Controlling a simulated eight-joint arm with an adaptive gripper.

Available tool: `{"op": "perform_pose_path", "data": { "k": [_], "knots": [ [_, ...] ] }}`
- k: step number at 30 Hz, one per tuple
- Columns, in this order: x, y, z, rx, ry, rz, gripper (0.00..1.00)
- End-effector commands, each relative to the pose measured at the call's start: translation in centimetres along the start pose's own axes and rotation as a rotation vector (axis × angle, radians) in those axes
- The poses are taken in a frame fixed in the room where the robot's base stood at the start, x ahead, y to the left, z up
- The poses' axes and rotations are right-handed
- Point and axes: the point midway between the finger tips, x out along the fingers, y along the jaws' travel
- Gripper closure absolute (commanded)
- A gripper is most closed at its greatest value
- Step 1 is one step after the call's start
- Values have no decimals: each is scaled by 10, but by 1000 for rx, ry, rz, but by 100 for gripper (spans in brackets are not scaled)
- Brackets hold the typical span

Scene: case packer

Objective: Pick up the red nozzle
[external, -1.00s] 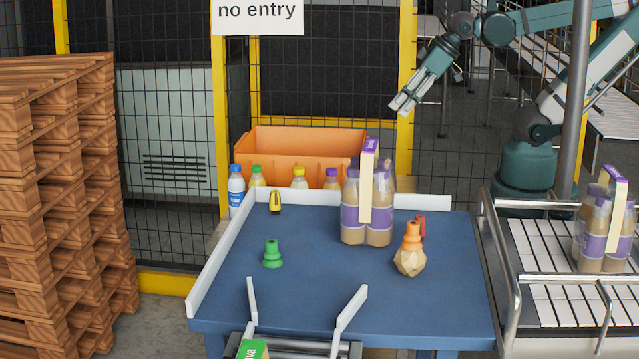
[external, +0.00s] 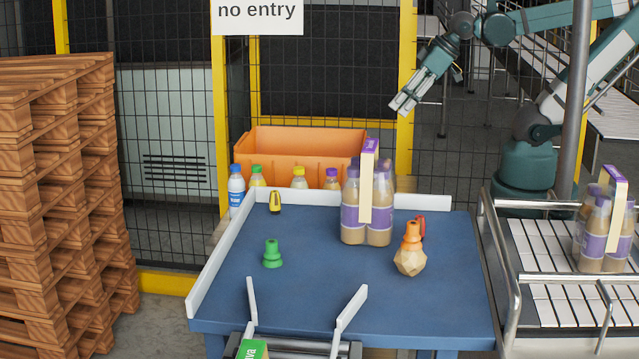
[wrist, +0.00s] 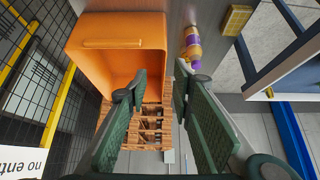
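The red nozzle (external: 421,227) is on the blue table at the right, mostly hidden behind an orange nozzle-like piece (external: 411,232) on a faceted tan body. It is close to the right side of the purple-labelled bottle pack (external: 352,215). I cannot make it out in the wrist view. My gripper (external: 403,104) is up in the air behind the table, above and to the right of the orange crate, well away from the nozzle. In the wrist view my gripper (wrist: 158,84) has its two fingers apart with nothing between them.
The orange crate (external: 300,143) stands behind the table, with several bottles in front. A green nozzle (external: 272,254) and a yellow-black item (external: 275,203) sit on the table (external: 330,280). White rails edge it. A post (external: 577,100) and a roller conveyor (external: 560,312) are at the right.

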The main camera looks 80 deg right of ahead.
Motion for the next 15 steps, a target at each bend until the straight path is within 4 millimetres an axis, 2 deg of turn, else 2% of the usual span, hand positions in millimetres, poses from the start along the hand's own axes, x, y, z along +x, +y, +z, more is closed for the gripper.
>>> {"op": "perform_pose_path", "data": {
  "k": [8,15],
  "knots": [
    [-3,0,-2,0,0,0,76],
    [-23,0,-16,0,0,0,76]
  ]
}}
